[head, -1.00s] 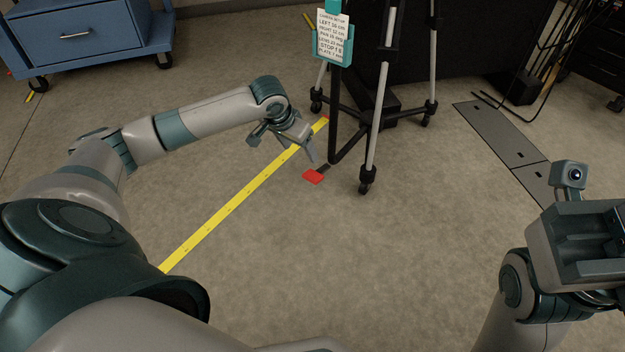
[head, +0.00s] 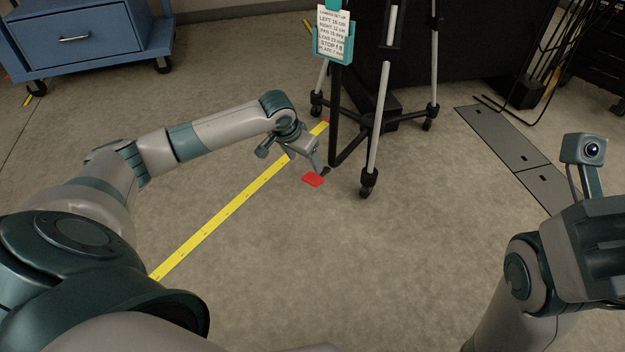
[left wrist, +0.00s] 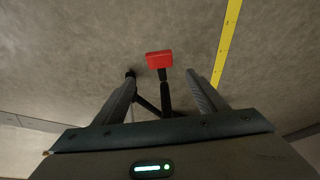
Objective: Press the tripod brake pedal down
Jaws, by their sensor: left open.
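The red brake pedal (head: 313,180) sits low at the front of the wheeled tripod (head: 372,130), on the end of a dark lever. In the left wrist view the pedal (left wrist: 159,59) shows beyond the fingertips, between their lines, with its lever running back toward the gripper. My left gripper (head: 306,165) is open and empty, its fingers pointing down just above and behind the pedal. Whether a finger touches the pedal or lever I cannot tell. In the left wrist view the two fingers (left wrist: 165,80) stand apart. My right arm is at the lower right; its fingertips are not clearly visible.
A yellow tape strip (head: 225,213) runs along the floor left of the pedal. A card with text (head: 334,34) hangs on the tripod. A blue cabinet (head: 75,38) stands at the back left. Grey floor plates (head: 505,143) and cables lie right. The floor before the pedal is clear.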

